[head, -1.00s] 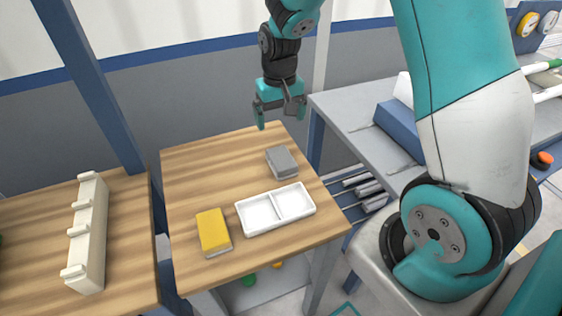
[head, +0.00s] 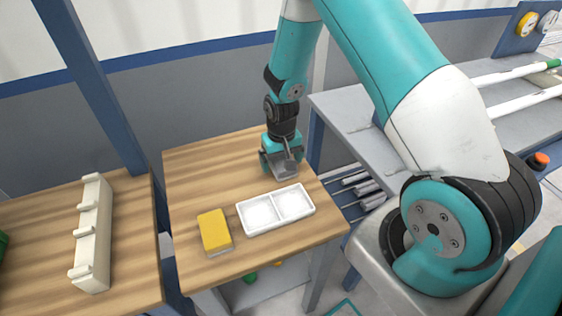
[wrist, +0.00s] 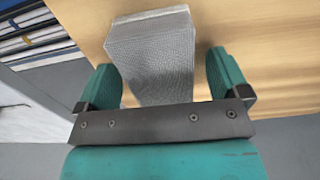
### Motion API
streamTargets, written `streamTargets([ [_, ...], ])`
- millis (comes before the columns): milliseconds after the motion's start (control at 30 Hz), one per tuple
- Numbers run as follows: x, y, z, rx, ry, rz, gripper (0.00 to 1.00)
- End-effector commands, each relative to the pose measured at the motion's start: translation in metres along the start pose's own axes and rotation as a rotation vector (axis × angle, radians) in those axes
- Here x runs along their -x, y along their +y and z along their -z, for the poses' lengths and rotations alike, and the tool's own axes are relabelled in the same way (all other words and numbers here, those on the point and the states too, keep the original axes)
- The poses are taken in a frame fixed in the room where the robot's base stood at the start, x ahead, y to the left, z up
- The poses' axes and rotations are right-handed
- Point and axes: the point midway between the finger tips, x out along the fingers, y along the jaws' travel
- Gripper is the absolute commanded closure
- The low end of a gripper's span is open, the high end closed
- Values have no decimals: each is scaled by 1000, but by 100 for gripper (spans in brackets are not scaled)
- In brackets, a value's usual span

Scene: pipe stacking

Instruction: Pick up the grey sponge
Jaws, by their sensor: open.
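The grey sponge (wrist: 152,58) lies on the wooden table (head: 190,180) near its far right corner. In the wrist view it sits between the two teal fingers of my gripper (wrist: 163,80), with a gap on each side. In the head view my gripper (head: 281,170) is down over the sponge and hides most of it; a bit of grey shows below the fingers. The fingers are open. Whether their tips reach the table cannot be told.
A white two-compartment tray (head: 276,210) stands just in front of the sponge. A yellow sponge (head: 214,231) lies left of the tray. A grey bench (head: 350,118) stands to the right. A white rack (head: 92,235) stands on another table at left.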

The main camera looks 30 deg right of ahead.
Motion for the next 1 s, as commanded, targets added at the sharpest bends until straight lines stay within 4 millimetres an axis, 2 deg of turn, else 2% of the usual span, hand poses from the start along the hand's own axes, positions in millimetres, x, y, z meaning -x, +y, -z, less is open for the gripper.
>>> streamTargets([
  [200,0,0,0,0,1,0,9],
  [400,0,0,0,0,0,0,55],
  [433,0,0,0,0,0,0,59],
  [767,2,0,0,0,1,0,60],
  [867,9,0,1,0,2,0,60],
  [1000,30,0,1,0,5,1,60],
])
